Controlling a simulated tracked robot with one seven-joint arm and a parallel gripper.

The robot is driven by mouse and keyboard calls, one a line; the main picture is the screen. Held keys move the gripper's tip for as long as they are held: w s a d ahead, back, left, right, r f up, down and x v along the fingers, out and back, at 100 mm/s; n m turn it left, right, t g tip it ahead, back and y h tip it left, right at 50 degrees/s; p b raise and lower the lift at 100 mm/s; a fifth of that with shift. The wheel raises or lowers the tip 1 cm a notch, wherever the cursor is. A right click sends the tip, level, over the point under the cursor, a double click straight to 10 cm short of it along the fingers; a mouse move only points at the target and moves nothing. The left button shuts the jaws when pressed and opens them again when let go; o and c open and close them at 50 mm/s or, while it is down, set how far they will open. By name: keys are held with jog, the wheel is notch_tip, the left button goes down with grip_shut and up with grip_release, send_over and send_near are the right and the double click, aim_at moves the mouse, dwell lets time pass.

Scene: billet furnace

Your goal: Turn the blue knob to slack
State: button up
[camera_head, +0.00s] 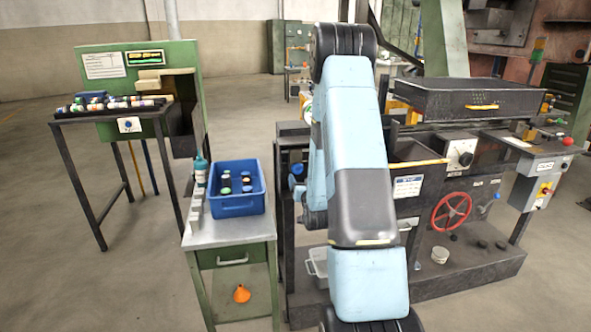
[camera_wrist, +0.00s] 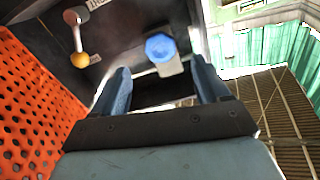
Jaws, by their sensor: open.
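My gripper (camera_wrist: 160,68) is open, one finger low to each side of the knob in the picture. The knob appears beyond the fingertips, and nothing is held. I cannot tell the exact gap or whether anything touches. In the head view, my arm hides most of my gripper; a small blue round part (camera_head: 297,169) shows just left of the arm at the machine, perhaps the same knob. No slack marking is readable.
In the wrist view, a yellow-ended lever (camera_wrist: 80,59) stands upper left of the knob and an orange perforated panel (camera_wrist: 35,100) fills the left. In the head view, a red handwheel (camera_head: 451,211) is on the machine; a blue crate (camera_head: 238,209) stands on a side table.

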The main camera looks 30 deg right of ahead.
aim_at(297, 170)
jog(key=x, duration=1)
jog(key=shift+w, duration=0.4)
